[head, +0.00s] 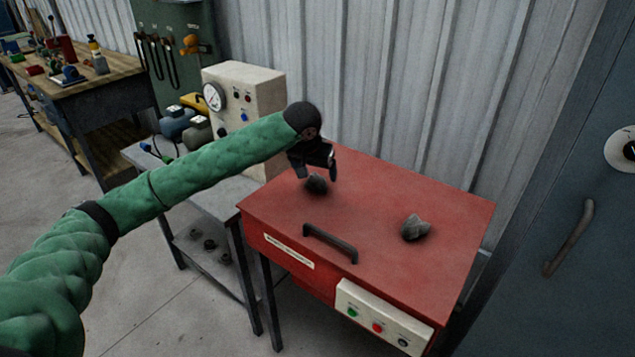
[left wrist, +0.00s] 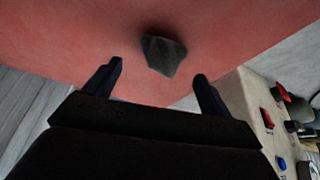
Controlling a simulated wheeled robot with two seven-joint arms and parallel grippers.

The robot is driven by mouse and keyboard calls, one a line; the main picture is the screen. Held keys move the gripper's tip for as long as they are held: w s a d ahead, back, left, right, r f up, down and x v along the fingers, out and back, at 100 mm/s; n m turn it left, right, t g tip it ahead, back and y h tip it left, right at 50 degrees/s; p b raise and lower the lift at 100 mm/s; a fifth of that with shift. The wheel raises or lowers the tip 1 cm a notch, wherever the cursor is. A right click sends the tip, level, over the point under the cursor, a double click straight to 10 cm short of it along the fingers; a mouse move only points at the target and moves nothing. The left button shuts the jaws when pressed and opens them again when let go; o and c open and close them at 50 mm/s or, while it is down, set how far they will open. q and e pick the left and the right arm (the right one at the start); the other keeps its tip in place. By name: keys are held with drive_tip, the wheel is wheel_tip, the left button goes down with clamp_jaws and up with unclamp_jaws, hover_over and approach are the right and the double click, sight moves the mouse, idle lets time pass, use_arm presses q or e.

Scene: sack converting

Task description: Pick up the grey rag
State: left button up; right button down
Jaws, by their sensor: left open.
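A dark grey crumpled lump, seemingly a rag (head: 317,184), lies on the red cabinet top (head: 370,190) near its back left. It also shows in the left wrist view (left wrist: 163,55), a little beyond the fingertips and between their lines. A second, lighter grey crumpled lump (head: 416,228) lies on the right part of the same top. My left gripper (head: 318,175) is open and empty, above the darker lump with its fingers pointing down. In the left wrist view the two fingers (left wrist: 158,70) are wide apart. My right gripper is not in view.
A beige box with a gauge (head: 245,95) stands close to the left of the red top. A corrugated wall (head: 400,90) rises behind. The top's middle is clear.

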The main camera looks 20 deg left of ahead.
sight(317, 177)
use_arm(q)
drive_tip(key=x, duration=0.2)
drive_tip(key=p+x, duration=0.1)
drive_tip(key=x, duration=0.1)
drive_tip(key=shift+w, duration=0.3)
drive_tip(key=shift+w+f, duration=0.1)
drive_tip(key=shift+f, duration=0.25)
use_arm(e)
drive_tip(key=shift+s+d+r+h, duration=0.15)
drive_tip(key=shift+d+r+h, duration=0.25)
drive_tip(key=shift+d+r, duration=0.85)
use_arm(q)
drive_tip(key=c, duration=1.1)
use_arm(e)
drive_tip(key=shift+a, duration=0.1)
